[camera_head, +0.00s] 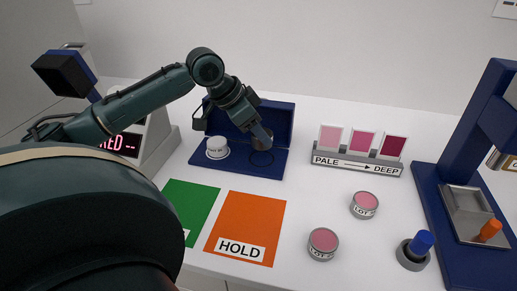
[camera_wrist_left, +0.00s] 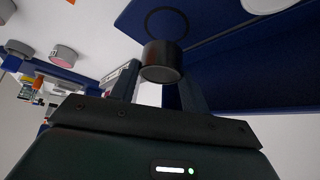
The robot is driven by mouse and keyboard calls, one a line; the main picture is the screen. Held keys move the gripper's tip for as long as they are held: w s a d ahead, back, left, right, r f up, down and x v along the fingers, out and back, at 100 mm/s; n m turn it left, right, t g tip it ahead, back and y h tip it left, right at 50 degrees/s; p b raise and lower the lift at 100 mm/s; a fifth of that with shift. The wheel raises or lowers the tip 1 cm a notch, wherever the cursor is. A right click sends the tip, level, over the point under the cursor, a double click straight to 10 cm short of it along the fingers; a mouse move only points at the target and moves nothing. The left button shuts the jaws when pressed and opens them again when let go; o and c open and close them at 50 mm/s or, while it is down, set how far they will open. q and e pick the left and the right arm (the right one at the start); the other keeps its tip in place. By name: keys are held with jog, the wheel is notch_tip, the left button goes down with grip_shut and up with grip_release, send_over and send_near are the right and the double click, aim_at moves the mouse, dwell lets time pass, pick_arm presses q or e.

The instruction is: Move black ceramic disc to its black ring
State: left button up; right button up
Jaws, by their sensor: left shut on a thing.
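My left gripper (camera_head: 263,133) is shut on the black ceramic disc (camera_wrist_left: 162,58), a short dark cylinder between the two fingertips in the left wrist view. In the head view the disc is partly hidden by the fingers. The gripper holds it over the right part of an open blue case (camera_head: 235,168). The black ring (camera_wrist_left: 166,12) is a thin outline on the case's blue surface, just beyond the disc in the left wrist view. In the head view the ring (camera_head: 262,165) shows partly below the disc. A small gap seems to remain between disc and surface. My right gripper is not in view.
A white disc (camera_head: 217,149) sits in the case's left part, and the raised lid (camera_head: 285,122) stands behind. Green (camera_head: 189,205) and orange (camera_head: 245,228) mats lie in front. Pink jars (camera_head: 323,243) and a swatch stand (camera_head: 357,163) are to the right.

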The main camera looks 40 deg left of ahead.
aim_at(258, 144)
pick_arm(q)
notch_tip(258, 144, down, 4)
jog(key=shift+f, duration=0.2)
jog(key=o, duration=1.1)
jog(key=shift+c, duration=0.2)
jog(key=v, duration=1.2)
